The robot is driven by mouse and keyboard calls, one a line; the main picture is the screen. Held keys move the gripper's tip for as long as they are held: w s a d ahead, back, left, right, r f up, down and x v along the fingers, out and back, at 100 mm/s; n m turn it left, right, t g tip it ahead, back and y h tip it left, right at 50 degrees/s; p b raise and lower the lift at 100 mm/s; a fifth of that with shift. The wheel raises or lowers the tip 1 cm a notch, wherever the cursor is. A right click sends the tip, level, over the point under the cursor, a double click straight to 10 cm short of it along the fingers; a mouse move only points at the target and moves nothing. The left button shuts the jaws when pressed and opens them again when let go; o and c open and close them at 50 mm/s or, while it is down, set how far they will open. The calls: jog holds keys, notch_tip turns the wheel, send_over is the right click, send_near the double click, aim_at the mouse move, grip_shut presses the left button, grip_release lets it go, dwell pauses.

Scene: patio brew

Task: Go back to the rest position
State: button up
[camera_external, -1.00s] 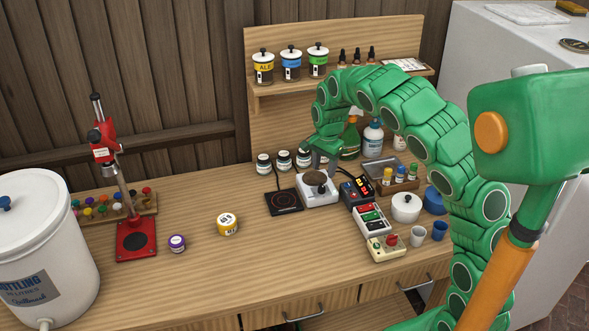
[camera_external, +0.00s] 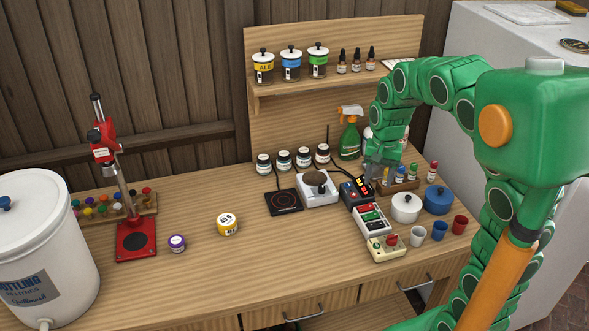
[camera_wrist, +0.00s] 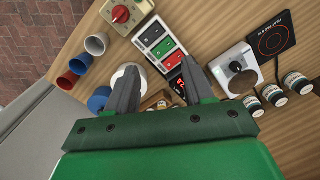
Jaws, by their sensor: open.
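My gripper (camera_external: 380,175) hangs above the right part of the workbench (camera_external: 300,265), over the area between the black device with a lit display (camera_external: 357,191) and the small rack of vials (camera_external: 402,184). In the wrist view my gripper (camera_wrist: 160,85) shows two dark fingers spread apart with nothing between them. The green arm is bent, and the gripper points down. It covers part of the rack and of the things behind it.
Near the gripper stand a white pot (camera_external: 405,208), a blue pot (camera_external: 437,200), several cups (camera_external: 439,231), a switch box (camera_external: 372,220) and a scale (camera_external: 317,188). A spray bottle (camera_external: 349,139) stands behind. The front left bench top is mostly clear.

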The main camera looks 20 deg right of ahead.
jog(key=s+d+n, duration=0.3)
jog(key=s, duration=0.9)
jog(key=s+d+n+g, duration=0.1)
jog(key=s+d+n, duration=0.2)
jog(key=s, duration=1)
jog(key=shift+s+d+r, duration=0.15)
jog(key=shift+s+d, duration=0.05)
jog(key=shift+d, duration=0.45)
